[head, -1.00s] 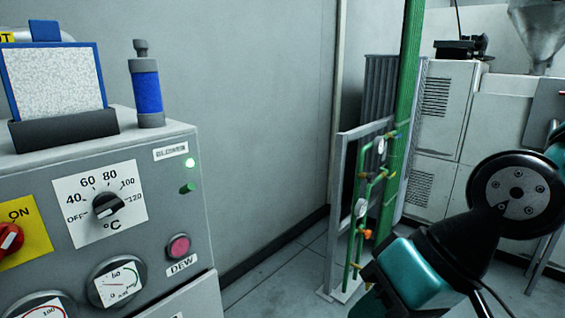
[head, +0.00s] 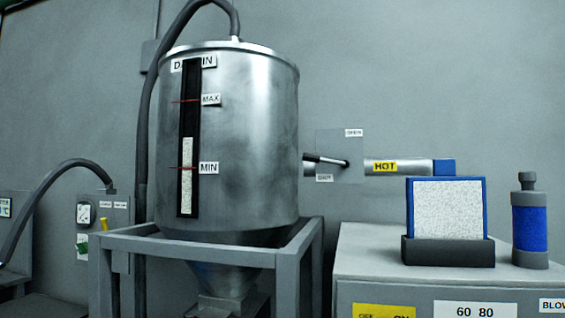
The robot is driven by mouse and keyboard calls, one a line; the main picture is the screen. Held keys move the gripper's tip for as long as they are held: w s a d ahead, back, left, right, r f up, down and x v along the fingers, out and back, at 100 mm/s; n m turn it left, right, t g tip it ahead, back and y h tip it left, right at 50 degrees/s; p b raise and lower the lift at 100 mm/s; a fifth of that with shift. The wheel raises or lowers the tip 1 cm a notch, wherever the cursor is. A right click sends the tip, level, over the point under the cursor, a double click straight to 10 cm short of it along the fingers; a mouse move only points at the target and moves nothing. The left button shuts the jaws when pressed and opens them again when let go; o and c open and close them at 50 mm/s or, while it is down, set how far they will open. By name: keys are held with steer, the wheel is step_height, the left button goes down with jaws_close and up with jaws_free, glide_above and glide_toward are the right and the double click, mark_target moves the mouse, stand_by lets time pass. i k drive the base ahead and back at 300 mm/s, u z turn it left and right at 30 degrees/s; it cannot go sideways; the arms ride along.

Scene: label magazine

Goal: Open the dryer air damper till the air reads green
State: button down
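The air damper's lever (head: 326,160) shows in the head view between the steel hopper and the hot-air pipe. It has a dark handle on a pivot over a clear plate (head: 352,172). The plate carries an OPEN label (head: 354,133) at upper right and a SHUT label (head: 324,178) at lower left. The handle points left and slightly up from its pivot, nearer the SHUT side. The dryer cabinet (head: 350,264) stands at lower right; its gauges are below the frame, so no air reading shows. My gripper is out of view.
The steel hopper (head: 258,130) stands in a grey frame (head: 309,245) left of the damper. A pipe marked HOT (head: 408,167) runs right. A blue-framed filter (head: 448,208) and a blue cylinder (head: 530,225) sit on the cabinet.

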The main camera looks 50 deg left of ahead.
mark_target(312, 158)
steer(key=u, duration=1.55)
